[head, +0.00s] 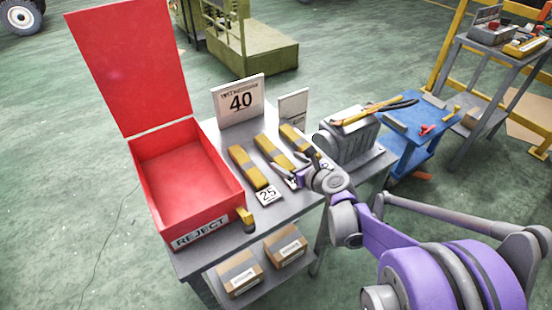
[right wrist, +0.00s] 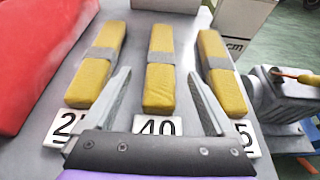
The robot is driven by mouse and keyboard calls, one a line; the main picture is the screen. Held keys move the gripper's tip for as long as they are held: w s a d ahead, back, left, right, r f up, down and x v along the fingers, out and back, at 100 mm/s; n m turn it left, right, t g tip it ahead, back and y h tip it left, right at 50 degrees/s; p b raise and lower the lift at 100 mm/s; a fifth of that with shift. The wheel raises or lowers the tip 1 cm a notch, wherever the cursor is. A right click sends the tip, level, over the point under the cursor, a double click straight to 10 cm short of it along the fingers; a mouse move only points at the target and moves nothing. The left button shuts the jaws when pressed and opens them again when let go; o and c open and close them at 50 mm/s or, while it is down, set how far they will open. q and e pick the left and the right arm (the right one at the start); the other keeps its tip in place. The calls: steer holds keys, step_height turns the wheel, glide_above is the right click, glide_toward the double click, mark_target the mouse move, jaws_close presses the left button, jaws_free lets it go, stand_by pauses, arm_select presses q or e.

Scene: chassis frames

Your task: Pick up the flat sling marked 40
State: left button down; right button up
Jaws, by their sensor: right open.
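Three yellow flat slings with grey bands lie side by side on the grey table. The middle sling (right wrist: 160,88) lies behind a card reading 40 (right wrist: 157,126) in the right wrist view; in the head view this sling (head: 272,150) is partly behind my gripper. The left sling (head: 248,168) has a card marked 25 (head: 267,194). The right sling (right wrist: 222,80) has a partly hidden card ending in 5 (right wrist: 247,137). My right gripper (right wrist: 160,75) is open and empty, its fingers appearing either side of the middle sling. Whether they touch it is unclear. My left gripper is out of view.
An open red REJECT box (head: 213,228) stands left of the slings. A sign reading 40 (head: 240,101) and a smaller sign (head: 293,108) stand behind them. A grey machine (head: 348,135) sits to the right. Cartons (head: 285,246) lie on the lower shelf.

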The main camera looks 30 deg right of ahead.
mark_target(280, 157)
steer(key=x, duration=0.6)
steer(key=shift+f+b, duration=0.1)
steer(key=shift+b, duration=0.2)
steer(key=shift+s, duration=0.1)
steer(key=shift+d, duration=0.1)
jaws_close()
